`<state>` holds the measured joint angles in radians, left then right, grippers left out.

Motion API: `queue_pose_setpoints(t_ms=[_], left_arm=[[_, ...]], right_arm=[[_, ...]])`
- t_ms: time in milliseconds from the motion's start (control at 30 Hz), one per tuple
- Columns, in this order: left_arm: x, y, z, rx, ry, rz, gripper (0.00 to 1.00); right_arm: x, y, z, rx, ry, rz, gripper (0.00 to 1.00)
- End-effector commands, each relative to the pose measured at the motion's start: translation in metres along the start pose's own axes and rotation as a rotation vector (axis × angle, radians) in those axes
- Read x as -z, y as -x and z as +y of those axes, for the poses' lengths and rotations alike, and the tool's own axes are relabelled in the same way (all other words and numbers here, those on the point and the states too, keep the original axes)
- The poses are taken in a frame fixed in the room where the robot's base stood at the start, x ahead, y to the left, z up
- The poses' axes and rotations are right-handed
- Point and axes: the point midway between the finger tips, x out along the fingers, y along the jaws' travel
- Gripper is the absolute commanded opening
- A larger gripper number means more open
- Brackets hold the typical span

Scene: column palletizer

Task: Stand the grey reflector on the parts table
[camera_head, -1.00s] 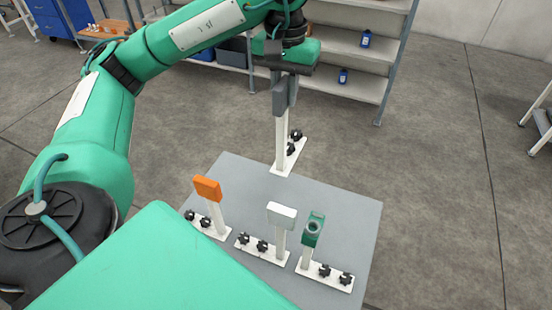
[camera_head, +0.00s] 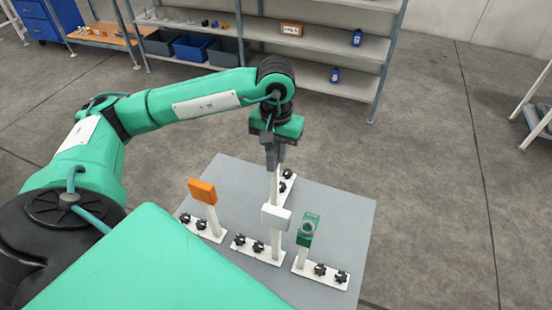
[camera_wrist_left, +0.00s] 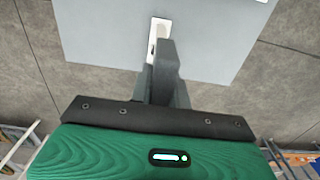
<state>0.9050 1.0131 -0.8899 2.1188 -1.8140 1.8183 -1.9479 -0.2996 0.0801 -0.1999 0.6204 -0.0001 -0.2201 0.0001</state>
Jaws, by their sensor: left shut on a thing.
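My left gripper (camera_head: 274,148) points down and is shut on the grey reflector (camera_head: 273,158), whose head is largely hidden by the fingers. Its white post and white foot with black knobs (camera_head: 286,188) hang below, over the far part of the grey parts table (camera_head: 335,205). I cannot tell whether the foot touches the tabletop. In the left wrist view the grey head (camera_wrist_left: 167,55) sits at the fingers, with a white part beyond it over the table (camera_wrist_left: 215,45). My right gripper is not in view.
On the table's near side stand an orange-headed part (camera_head: 203,191), a white-headed part (camera_head: 276,216) and a green-headed part (camera_head: 308,229), each on a white foot with black knobs. The white one overlaps the held post in the picture. Shelves (camera_head: 330,45) stand behind.

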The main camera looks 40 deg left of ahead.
Motion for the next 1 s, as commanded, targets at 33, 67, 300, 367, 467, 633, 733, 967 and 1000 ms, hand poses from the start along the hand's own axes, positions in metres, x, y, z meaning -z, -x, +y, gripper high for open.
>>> queue_pose_setpoints(t_ms=[33,67,300,367,467,633,733,967,1000], left_arm=[[0.0,-0.002,0.0,0.001,0.0,0.0,0.0],[0.0,-0.004,0.0,0.001,0.0,0.0,0.0],[-0.001,-0.034,0.0,0.001,0.001,-0.003,0.0],[-0.001,-0.038,0.0,0.001,0.0,-0.001,0.0],[0.0,-0.039,0.0,0.0,0.0,0.002,0.0],[0.0,-0.041,0.0,0.0,-0.001,0.001,0.0],[0.0,-0.043,0.0,0.0,0.0,0.001,0.0],[0.0,-0.042,0.0,0.001,0.0,0.0,0.4],[0.0,-0.042,0.0,0.001,0.0,0.0,0.4]], right_arm=[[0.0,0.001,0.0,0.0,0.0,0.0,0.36],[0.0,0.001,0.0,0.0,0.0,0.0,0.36],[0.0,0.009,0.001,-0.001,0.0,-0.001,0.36],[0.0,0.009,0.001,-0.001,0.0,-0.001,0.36],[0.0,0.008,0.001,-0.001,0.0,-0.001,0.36],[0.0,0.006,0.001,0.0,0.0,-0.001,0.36],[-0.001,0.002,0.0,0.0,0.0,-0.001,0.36],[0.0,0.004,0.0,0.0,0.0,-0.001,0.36],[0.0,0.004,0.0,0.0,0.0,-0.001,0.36]])
